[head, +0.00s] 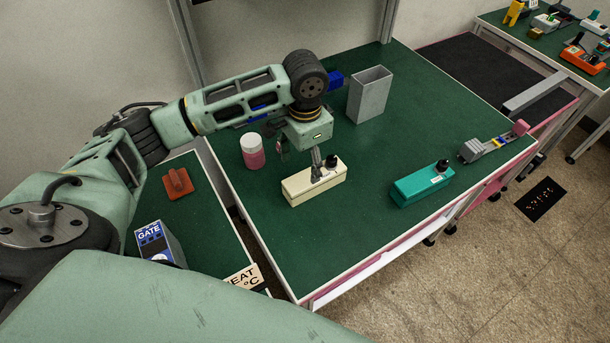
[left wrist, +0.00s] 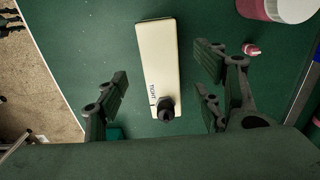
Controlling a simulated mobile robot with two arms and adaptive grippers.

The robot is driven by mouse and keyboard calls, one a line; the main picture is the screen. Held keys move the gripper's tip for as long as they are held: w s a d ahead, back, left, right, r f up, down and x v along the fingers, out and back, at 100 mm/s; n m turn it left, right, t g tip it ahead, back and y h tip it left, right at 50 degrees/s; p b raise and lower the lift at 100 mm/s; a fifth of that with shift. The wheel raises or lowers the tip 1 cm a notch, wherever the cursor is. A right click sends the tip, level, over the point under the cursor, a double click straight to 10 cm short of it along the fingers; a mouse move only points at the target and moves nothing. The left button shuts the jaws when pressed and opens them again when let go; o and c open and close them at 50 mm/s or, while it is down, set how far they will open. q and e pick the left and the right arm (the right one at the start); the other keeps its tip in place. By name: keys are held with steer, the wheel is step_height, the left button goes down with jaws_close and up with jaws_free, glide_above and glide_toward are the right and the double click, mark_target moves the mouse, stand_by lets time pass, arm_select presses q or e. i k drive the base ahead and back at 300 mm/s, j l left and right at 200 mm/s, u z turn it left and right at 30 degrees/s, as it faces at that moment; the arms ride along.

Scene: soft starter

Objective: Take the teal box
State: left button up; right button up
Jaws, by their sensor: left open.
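The teal box (head: 421,186) stands on the green table near its front right edge, with a black knob on its top. My left gripper (head: 318,170) is over a similar cream box (head: 315,184), away to the left of the teal one. In the left wrist view the cream box (left wrist: 158,65) lies between and beyond the open fingers of my left gripper (left wrist: 165,95). My right gripper is in neither view.
A pink jar with a white lid (head: 252,151) stands left of the cream box. A grey open-topped bin (head: 369,94) stands behind. A grey device with a pink end (head: 490,145) lies right of the teal box. Bare table (head: 365,165) separates the two boxes.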

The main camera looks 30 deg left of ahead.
mark_target(407, 191)
steer(key=k+l, duration=0.5)
steer(key=k, duration=0.15)
steer(key=k+l, duration=0.45)
steer(key=k, duration=0.25)
